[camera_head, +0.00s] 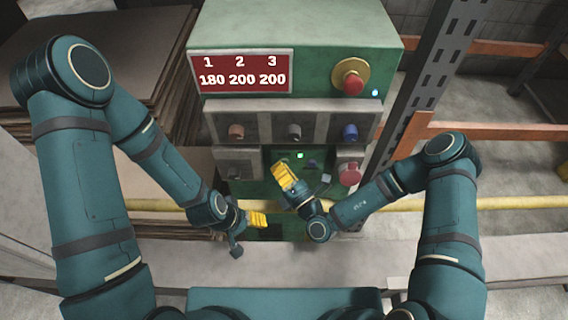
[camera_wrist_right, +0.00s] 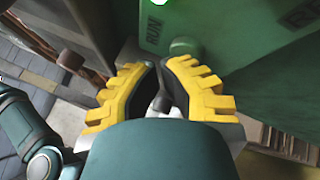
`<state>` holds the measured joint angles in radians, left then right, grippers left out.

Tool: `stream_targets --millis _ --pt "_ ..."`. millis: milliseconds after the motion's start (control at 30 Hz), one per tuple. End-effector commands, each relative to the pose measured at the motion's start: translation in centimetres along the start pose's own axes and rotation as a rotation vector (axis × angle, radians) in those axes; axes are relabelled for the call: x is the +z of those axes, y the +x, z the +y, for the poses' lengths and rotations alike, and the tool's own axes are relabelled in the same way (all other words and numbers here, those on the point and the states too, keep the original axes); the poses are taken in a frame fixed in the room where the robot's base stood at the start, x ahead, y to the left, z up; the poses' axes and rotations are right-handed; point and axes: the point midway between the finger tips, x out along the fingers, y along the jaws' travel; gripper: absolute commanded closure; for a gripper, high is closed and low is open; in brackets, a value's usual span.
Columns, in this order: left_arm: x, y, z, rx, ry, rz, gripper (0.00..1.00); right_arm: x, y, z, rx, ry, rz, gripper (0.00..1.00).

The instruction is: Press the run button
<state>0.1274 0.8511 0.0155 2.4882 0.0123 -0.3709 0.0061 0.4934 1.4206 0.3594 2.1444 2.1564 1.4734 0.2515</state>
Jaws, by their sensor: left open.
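The green machine (camera_head: 300,25) stands ahead with a lower panel of controls. A small bright green light (camera_head: 300,155) shows on that panel, and a glowing green spot (camera_wrist_right: 180,2) shows at the top of the right wrist view. A RUN label (camera_wrist_right: 153,33) is on the green panel, beside a rounded green part (camera_wrist_right: 184,47) just beyond my fingers. My right gripper (camera_head: 283,170) is in front of the lower panel, just below the light; its yellow fingers point at it. Contact cannot be told. My left gripper (camera_head: 263,219) is open and empty, lower and to the left.
A red display (camera_head: 241,73) reads 180 200 200. A red knob on a yellow base (camera_head: 351,80), several coloured knobs and a lower red button (camera_head: 349,173) are nearby. Stacked boards (camera_head: 90,40) stand left, a perforated post (camera_head: 430,80) right.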

Motion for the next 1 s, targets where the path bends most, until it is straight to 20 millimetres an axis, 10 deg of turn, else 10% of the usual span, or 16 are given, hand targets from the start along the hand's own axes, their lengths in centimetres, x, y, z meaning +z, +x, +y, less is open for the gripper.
stream_targets --millis 1000 --pt "-0.3 -2.4 0.9 0.000 0.000 0.000 0.33 -2.2 -4.2 2.4 -0.002 0.003 0.000 1.00"
